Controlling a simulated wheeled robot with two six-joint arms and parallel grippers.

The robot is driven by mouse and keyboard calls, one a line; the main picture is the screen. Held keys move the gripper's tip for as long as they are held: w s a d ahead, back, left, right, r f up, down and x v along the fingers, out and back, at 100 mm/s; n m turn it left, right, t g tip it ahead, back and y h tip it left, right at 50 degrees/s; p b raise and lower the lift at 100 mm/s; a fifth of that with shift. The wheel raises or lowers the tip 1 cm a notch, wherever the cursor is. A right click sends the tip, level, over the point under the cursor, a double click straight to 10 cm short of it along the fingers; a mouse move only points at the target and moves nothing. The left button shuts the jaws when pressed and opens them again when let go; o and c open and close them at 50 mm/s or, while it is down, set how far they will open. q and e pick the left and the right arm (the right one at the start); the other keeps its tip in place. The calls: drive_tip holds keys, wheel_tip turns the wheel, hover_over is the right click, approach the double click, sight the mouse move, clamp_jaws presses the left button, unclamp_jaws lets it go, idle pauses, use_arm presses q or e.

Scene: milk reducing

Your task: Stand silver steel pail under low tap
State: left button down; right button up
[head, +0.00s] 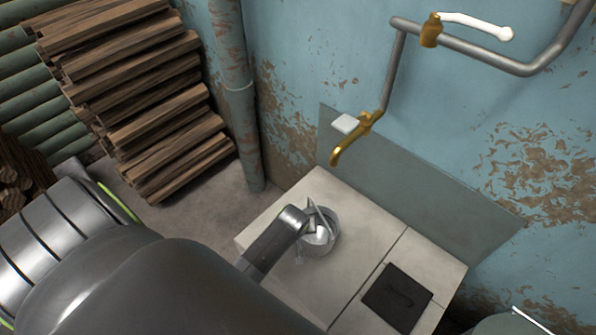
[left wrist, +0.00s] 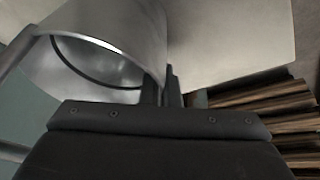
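The silver steel pail (head: 322,243) is on or just above the pale bench top, below and slightly left of the low brass tap (head: 349,142). I cannot tell whether its base touches the bench. My left gripper (head: 312,222) reaches in from the left at the pail's rim. In the left wrist view the pail (left wrist: 110,40) fills the upper left, its mouth toward the camera. The fingers (left wrist: 162,88) are close together with the pail's wall between them. My right gripper is in neither view.
The bench top (head: 365,215) has a dark square plate (head: 397,298) at right. A grey splash panel (head: 420,190) stands behind it. A second tap with a white handle (head: 475,25) is higher up. A pipe (head: 235,90) and stacked wood (head: 140,80) are left.

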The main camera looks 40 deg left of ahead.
use_arm(q)
drive_tip(key=shift+f, duration=0.1)
drive_tip(key=c, duration=1.7)
unclamp_jaws()
drive_tip(key=shift+r, duration=0.25)
drive_tip(key=p+v, duration=0.3)
drive_tip(key=v, duration=0.8)
drive_tip(key=shift+s+r, duration=0.2)
drive_tip(key=shift+r, duration=0.15)
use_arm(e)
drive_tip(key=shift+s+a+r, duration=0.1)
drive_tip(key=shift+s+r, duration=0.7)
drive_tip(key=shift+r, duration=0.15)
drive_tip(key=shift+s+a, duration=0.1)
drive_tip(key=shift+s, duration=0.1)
